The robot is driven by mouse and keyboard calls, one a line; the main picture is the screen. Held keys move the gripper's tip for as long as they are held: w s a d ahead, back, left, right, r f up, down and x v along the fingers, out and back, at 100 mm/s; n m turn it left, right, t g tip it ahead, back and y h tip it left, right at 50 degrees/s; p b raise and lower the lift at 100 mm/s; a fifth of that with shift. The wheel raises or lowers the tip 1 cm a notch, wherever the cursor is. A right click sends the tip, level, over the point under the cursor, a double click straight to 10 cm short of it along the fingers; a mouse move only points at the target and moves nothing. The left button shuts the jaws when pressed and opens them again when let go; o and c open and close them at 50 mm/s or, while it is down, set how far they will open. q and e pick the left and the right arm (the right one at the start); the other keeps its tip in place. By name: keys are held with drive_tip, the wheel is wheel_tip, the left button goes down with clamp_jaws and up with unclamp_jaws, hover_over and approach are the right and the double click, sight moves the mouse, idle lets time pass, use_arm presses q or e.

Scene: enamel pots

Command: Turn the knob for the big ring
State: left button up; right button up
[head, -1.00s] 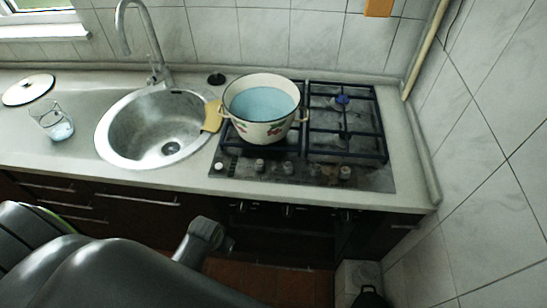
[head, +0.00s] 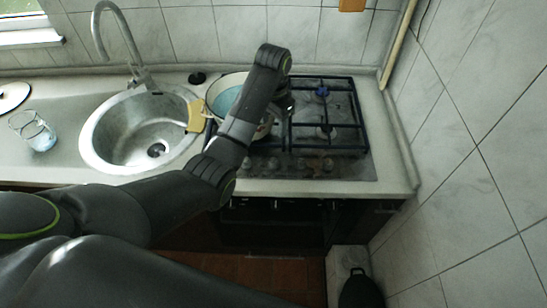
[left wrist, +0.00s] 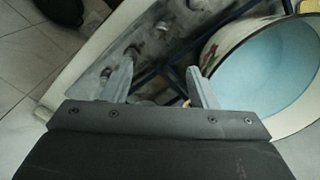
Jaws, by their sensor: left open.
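The gas hob (head: 355,165) is set in the counter, with a row of knobs (head: 328,164) along its front edge. The left end of that row is partly behind my arm. Knobs (left wrist: 131,49) also show in the left wrist view, by the tip of the left-hand finger. My left gripper (left wrist: 158,64) is open and empty, its fingers reaching over the hob. In the head view my left gripper (head: 286,104) is small and dark above the hob, its fingers unclear. Which ring is the big one I cannot tell. My right gripper is not in view.
An enamel pot (head: 214,98) with light blue inside stands on the hob's left side, partly hidden by my arm. It is close to the right-hand finger in the left wrist view (left wrist: 225,45). A sink (head: 100,150) and a glass (head: 38,135) are on the left.

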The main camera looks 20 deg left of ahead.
use_arm(q)
drive_tip(key=f+b, duration=0.1)
drive_tip(key=b, duration=0.4)
hover_over(274, 160)
wheel_tip(274, 160, down, 5)
wheel_tip(274, 160, down, 10)
drive_tip(key=shift+a+p, duration=0.1)
drive_tip(key=shift+p, duration=0.85)
drive_tip(key=shift+f, duration=0.65)
drive_tip(key=shift+c, duration=0.2)
drive_tip(key=c, duration=0.9)
